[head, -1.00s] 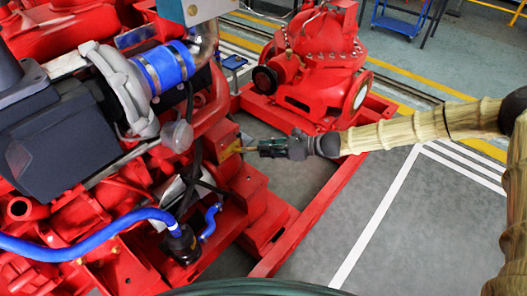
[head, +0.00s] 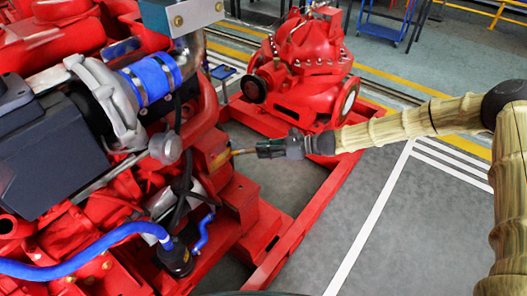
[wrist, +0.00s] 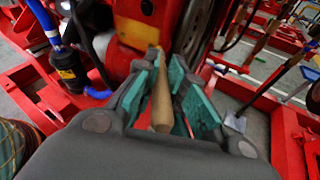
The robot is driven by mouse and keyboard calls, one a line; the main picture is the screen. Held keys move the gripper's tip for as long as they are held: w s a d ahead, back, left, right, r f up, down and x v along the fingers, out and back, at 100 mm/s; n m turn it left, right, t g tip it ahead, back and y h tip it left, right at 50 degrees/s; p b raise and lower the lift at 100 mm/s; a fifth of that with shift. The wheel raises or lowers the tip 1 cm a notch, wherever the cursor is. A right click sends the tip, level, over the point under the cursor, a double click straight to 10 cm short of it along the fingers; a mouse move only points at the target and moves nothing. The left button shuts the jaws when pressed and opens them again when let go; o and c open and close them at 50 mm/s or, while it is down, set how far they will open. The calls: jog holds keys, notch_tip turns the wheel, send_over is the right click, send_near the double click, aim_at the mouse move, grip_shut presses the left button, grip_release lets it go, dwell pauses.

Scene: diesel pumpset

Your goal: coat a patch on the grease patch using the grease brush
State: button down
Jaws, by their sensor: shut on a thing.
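The grease brush (wrist: 160,95) has a pale wooden handle and lies between the green-padded fingers of my gripper (wrist: 168,78), which is shut on it. In the head view my gripper (head: 259,149) is dark and points left, with the yellowish brush (head: 240,152) reaching from it to the red engine block. A yellow-orange patch, seemingly the grease patch (wrist: 136,33), shows on the red block in the wrist view, just beyond the brush's far end. It is small in the head view (head: 220,158). The bristles are not clear, and I cannot tell whether they touch the patch.
A blue hose (head: 90,255) and black cables run along the red engine at left. A red pump (head: 308,65) stands behind my gripper. Red base rails (head: 300,215) lie below. The grey floor (head: 400,240) at right is open.

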jog(key=shift+s+a+r+p, duration=0.7)
jog(key=shift+s+a, duration=2.3)
jog(key=shift+s, duration=1.5)
jog(key=shift+w+d, duration=1)
jog(key=shift+w, duration=0.5)
jog(key=shift+w+d, duration=1)
jog(key=shift+w, duration=0.45)
jog(key=shift+w+d, duration=1)
jog(key=shift+w, duration=0.5)
jog(key=shift+s+a, duration=0.1)
jog(key=s+a, duration=0.5)
jog(key=s, duration=0.3)
jog(key=shift+s+a, duration=0.3)
jog(key=shift+a, duration=0.1)
